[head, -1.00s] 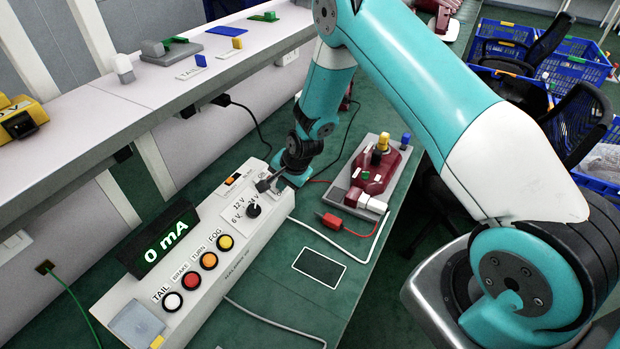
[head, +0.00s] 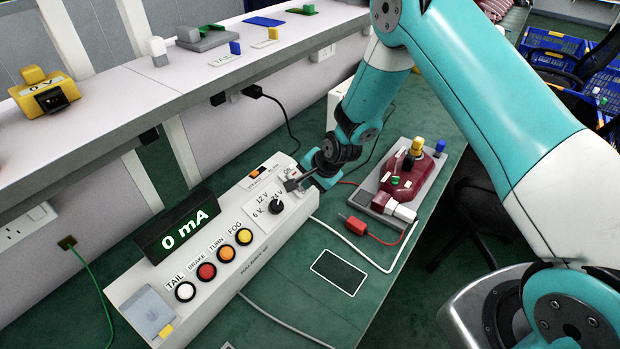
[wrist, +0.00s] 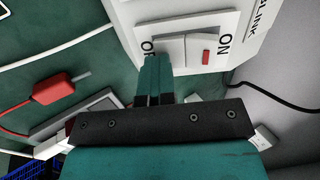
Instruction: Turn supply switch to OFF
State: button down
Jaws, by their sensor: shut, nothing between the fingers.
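The supply switch (wrist: 192,52) is a pale rocker in a white frame, seen close up in the wrist view. ON is printed on its right, beside a red mark on the rocker. The OFF label on its left is partly hidden by my fingers. In the head view my gripper (head: 290,185) is over that panel end.
A voltage knob (head: 276,206) stands close to my gripper. The display (head: 180,228) reads 0 mA, above several round buttons. A dark red lamp fixture (head: 408,175) and a red connector (head: 362,227) with loose cables lie to the right. A shelf (head: 130,98) runs along the left.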

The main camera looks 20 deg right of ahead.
jog(key=shift+s+a+r+p, duration=0.1)
jog(key=shift+a+r+p, duration=0.2)
jog(key=shift+s+d+r, duration=0.1)
jog(key=shift+d+r, duration=0.1)
jog(key=shift+r, duration=0.1)
jog(key=s+v, duration=0.1)
jog(key=v, duration=1.2)
jog(key=shift+d+f, duration=0.25)
jog(key=shift+f, duration=0.1)
jog(key=s+a+r+n+g+y, duration=0.1)
jog(key=s+a+r+n, duration=0.2)
jog(key=s+r+n, duration=0.3)
jog(key=s+a+r+n+g, duration=0.1)
jog(key=s+a+r+n, duration=0.2)
jog(key=s+r, duration=0.4)
jog(key=s+r+n+g, duration=0.1)
jog(key=s+r+n, duration=0.2)
jog(key=s, duration=0.3)
jog(key=s+r+n+g, duration=0.1)
jog(key=s+r+n, duration=0.2)
jog(key=s+n, duration=0.2)
jog(key=shift+s+a+r, duration=0.2)
jog(key=shift+s+a, duration=0.25)
jog(key=shift+s, duration=0.2)
